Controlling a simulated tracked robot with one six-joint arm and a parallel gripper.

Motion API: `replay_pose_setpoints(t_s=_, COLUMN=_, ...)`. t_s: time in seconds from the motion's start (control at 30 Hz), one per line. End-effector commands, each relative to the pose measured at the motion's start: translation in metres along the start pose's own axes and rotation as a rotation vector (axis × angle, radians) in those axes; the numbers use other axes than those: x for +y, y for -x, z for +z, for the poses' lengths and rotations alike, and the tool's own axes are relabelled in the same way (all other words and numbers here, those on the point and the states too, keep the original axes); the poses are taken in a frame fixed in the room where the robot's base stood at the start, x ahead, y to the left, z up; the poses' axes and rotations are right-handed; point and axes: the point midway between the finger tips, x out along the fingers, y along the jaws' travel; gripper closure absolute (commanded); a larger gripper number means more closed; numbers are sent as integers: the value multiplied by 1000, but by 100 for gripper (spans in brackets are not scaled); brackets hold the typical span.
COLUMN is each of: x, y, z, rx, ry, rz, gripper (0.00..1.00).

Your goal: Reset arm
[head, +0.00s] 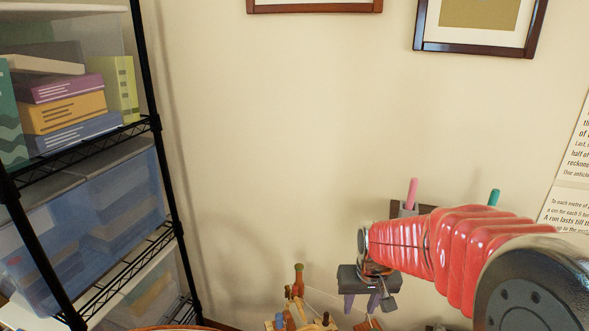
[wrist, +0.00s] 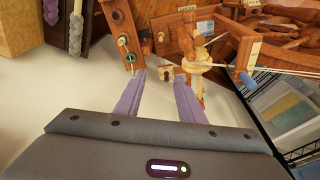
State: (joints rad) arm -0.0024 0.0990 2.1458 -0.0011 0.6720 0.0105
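My gripper (head: 361,307) hangs from my red-sleeved arm at the lower right of the head view, in front of the cream wall. Its two purple fingers point down and stand apart. In the wrist view my gripper (wrist: 160,77) also shows its fingers spread, with nothing held between them. Small wooden parts show beyond the fingertips; I cannot tell how far off they are.
Wooden items with handles (head: 298,305) stand low, left of my gripper. A wire shelf (head: 135,128) with books and blue bins fills the left side. Framed pictures (head: 478,48) hang above. The wall between is clear. Wooden parts (wrist: 190,40) crowd the wrist view's top.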

Motion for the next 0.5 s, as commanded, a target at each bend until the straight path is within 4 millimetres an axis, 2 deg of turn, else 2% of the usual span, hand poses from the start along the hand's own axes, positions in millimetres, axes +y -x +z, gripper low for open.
replay_pose_setpoints(t_s=0.1, x=0, y=26, z=9, rx=29, ry=1, rz=0, gripper=64)
replay_pose_setpoints(t_s=0.5, x=0, y=94, z=50, rx=106, ry=3, rz=-1, gripper=64)
